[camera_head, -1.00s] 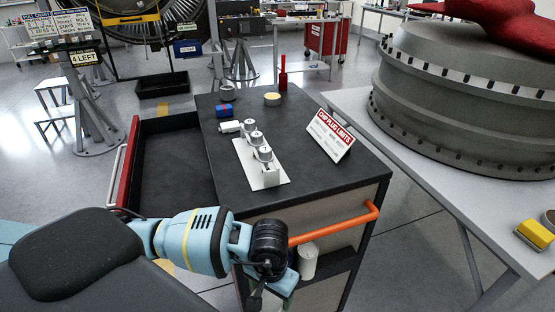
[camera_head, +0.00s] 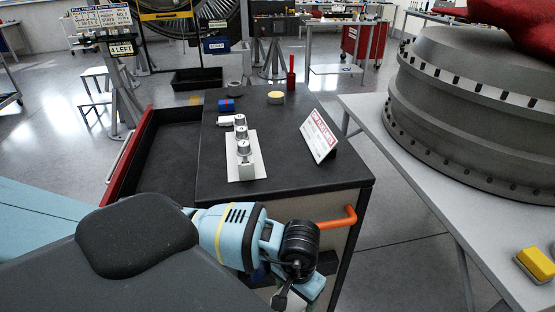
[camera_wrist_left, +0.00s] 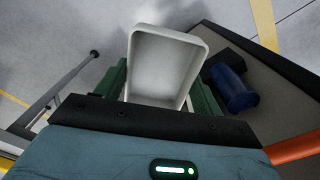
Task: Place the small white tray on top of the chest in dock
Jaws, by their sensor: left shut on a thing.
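The small white tray (camera_wrist_left: 168,65) shows in the left wrist view as an open, shallow rectangular box. My left gripper (camera_wrist_left: 162,95) is shut on it, with a green finger on each side. In the head view, my left wrist hangs by the chest's near side, overlapping the left part of its orange handle (camera_head: 338,219); the gripper there is low and mostly hidden, and the tray cannot be made out clearly. The dark-topped chest (camera_head: 290,172) stands in the middle, its red-edged drawer (camera_head: 172,165) open at left. My right gripper is not in view.
On the chest top are a white plate (camera_head: 236,174) with several metal plugs, a "chip plug limits" sign (camera_head: 319,137), a blue block (camera_head: 226,105), a yellow-topped disc (camera_head: 276,97) and a red item (camera_head: 291,72). The near right top is clear. A grey table (camera_head: 425,175) stands right.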

